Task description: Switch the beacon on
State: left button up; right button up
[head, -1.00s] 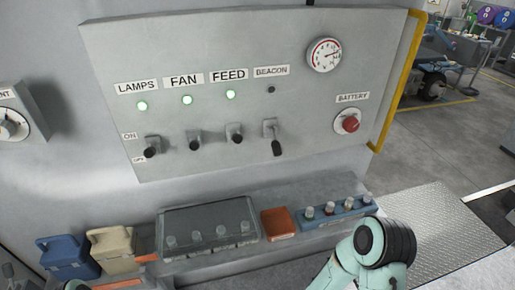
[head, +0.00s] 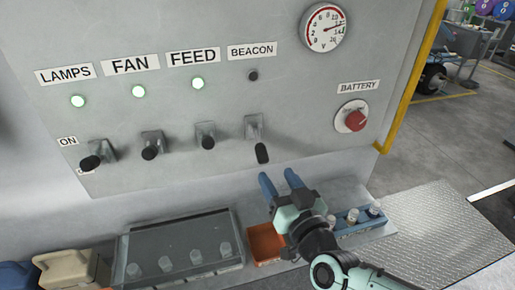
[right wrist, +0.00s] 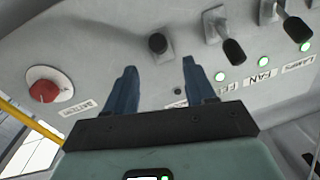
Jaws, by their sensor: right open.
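The beacon switch (head: 262,152) is a black-tipped lever on the grey panel under the BEACON label (head: 252,50); its lever hangs down. The beacon lamp (head: 253,76) above it is dark. My right gripper (head: 279,176) is open, its blue fingers pointing up at the panel just below the lever tip. In the right wrist view the lever (right wrist: 158,44) shows between the lines of the two fingers (right wrist: 160,72), a little past their tips, with no contact visible. My left gripper is out of view.
LAMPS (head: 92,162), FAN (head: 152,151) and FEED (head: 207,141) levers stand left, their lamps lit green. The red battery knob (head: 355,120) is at right. Below are a clear-lidded box (head: 180,250), an orange tray (head: 264,243) and a blue rack (head: 352,222).

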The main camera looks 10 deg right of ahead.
aim_at(260, 145)
jog(key=w, duration=0.4)
jog(key=w+a+p, duration=0.1)
jog(key=w, duration=0.6)
jog(key=shift+w+a+f+p, duration=0.1)
jog(key=shift+w+a+p, duration=0.1)
jog(key=shift+w+p, duration=0.15)
grip_shut()
jog(key=shift+d, duration=0.15)
